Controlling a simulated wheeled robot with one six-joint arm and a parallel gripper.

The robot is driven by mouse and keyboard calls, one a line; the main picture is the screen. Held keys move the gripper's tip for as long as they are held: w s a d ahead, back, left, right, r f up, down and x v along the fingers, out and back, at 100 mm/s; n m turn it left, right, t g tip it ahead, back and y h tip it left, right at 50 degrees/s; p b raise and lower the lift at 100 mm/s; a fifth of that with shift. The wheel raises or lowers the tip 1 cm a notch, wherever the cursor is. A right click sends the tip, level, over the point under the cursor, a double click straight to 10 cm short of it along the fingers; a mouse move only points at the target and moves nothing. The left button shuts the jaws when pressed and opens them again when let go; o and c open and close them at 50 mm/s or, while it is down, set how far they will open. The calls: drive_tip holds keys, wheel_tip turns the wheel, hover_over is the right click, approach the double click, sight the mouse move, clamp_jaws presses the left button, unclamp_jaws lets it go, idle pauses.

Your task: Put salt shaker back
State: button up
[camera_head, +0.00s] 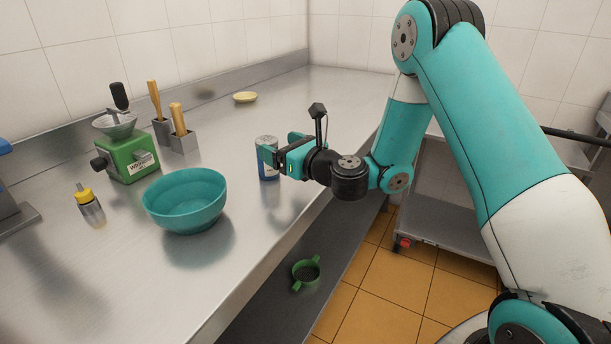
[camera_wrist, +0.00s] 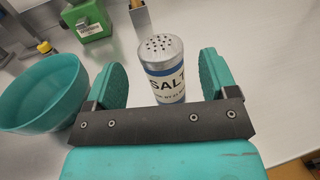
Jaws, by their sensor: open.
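The salt shaker (camera_wrist: 165,82) stands upright on the steel counter, with a perforated metal lid and a white and blue label reading SALT. In the head view the shaker (camera_head: 268,171) is partly covered by my gripper (camera_head: 277,150). In the wrist view my gripper (camera_wrist: 160,85) is open, with one teal finger on each side of the shaker. Gaps show between the shaker and both fingers, so I see no grip on it.
A teal bowl (camera_head: 185,201) stands left of the shaker, with a yellow-capped bottle (camera_head: 91,206) and a green machine (camera_head: 130,158) beyond. Grey holders (camera_head: 183,141) with wooden handles and a small yellow dish (camera_head: 245,97) stand farther back. A green strainer (camera_head: 306,272) lies on the lower shelf.

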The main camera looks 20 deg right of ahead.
drive_tip(key=b+v, duration=0.5)
drive_tip(key=v, duration=0.1)
drive_tip(key=shift+f+b, duration=0.2)
drive_tip(key=shift+b, duration=0.15)
drive_tip(key=shift+s+d+r+b, duration=0.2)
drive_tip(key=shift+s+b, duration=0.15)
drive_tip(key=shift+s, duration=0.2)
drive_tip(key=s+a+n+g+y, duration=0.6)
drive_tip(key=s+a+n+g, duration=0.35)
drive_tip(key=a+n, duration=0.7)
drive_tip(key=s+d+f+n+g+h, duration=0.1)
drive_tip(key=s+d+n+g+h, duration=0.2)
drive_tip(key=s+n, duration=0.6)
drive_tip(key=s+d+f+n+g+h, duration=0.1)
drive_tip(key=s+d+n+g+h, duration=0.3)
drive_tip(key=s+n, duration=0.5)
drive_tip(key=n+h, duration=0.1)
drive_tip(key=n, duration=0.3)
drive_tip(key=shift+s+d+h, duration=0.25)
drive_tip(key=shift+h, duration=0.15)
drive_tip(key=shift+f, duration=0.1)
